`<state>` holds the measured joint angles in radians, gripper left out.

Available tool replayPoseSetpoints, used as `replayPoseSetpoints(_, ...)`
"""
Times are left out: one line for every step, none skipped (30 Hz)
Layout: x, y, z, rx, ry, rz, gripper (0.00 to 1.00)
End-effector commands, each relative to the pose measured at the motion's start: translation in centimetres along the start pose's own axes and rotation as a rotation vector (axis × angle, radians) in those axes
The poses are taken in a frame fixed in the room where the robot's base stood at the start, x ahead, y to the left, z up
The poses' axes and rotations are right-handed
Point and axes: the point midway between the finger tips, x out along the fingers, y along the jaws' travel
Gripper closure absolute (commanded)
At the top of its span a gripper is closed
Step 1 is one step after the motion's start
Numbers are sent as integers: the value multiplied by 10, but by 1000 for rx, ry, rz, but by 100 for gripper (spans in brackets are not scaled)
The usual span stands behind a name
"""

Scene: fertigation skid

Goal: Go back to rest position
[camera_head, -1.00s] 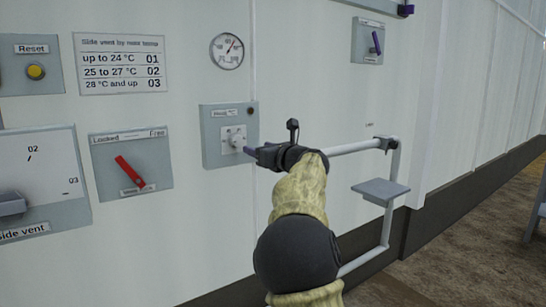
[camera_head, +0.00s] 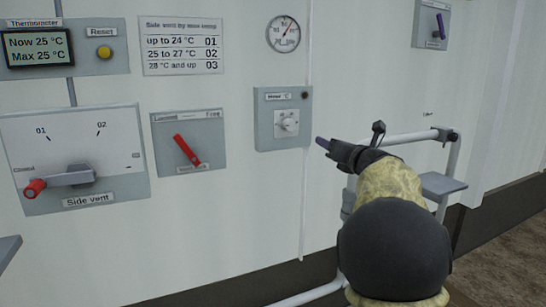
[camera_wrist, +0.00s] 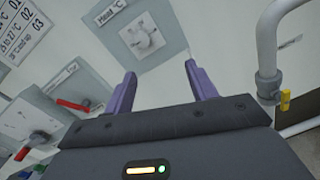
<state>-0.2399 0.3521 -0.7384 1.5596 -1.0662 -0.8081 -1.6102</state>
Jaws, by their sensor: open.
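My gripper (camera_head: 322,143) is in front of the wall, to the right of the grey panel with the white rotary knob, and does not touch it. In the wrist view its two purple fingers (camera_wrist: 160,88) are apart, with nothing between them. The white knob (camera_head: 287,123) sits on its grey panel (camera_head: 265,140). In the wrist view the knob (camera_wrist: 141,37) shows beyond the fingers. My forearm and dark elbow fill the lower right of the head view.
A white pipe rail (camera_head: 410,137) with a small grey shelf (camera_head: 442,184) is beside my arm. To the left are the red locking lever (camera_head: 187,150) and the side vent lever (camera_head: 70,179). A thermometer display (camera_head: 37,48) reads 25 °C. A gauge (camera_head: 284,34) hangs above.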

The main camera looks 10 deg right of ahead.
Motion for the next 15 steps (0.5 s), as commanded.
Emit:
replayPoseSetpoints(-6,-10,-9,145,-10,-51,43)
replayPoseSetpoints(-9,-16,-15,247,-18,-86,43)
replayPoseSetpoints(-15,-25,-26,390,-29,-137,43)
replayPoseSetpoints(-19,-31,-36,499,-37,-177,43)
replayPoseSetpoints(-24,-37,-46,608,-44,-218,43)
replayPoseSetpoints(-32,-43,-62,750,-53,-276,43)
replayPoseSetpoints(-38,-47,-75,856,-60,-319,43)
replayPoseSetpoints(-45,-50,-88,960,-66,-364,43)
replayPoseSetpoints(-55,-53,-106,1094,-76,-426,43)
replayPoseSetpoints(-63,-54,-121,1194,-84,-475,43)
replayPoseSetpoints(-71,-54,-136,1292,-91,-526,43)
replayPoseSetpoints(-84,-53,-158,1417,-102,-599,43)
replayPoseSetpoints(-94,-51,-173,1508,-113,-655,43)
replayPoseSetpoints(-104,-49,-188,1593,-124,-712,43)
replayPoseSetpoints(-118,-45,-208,1698,-140,-789,43)
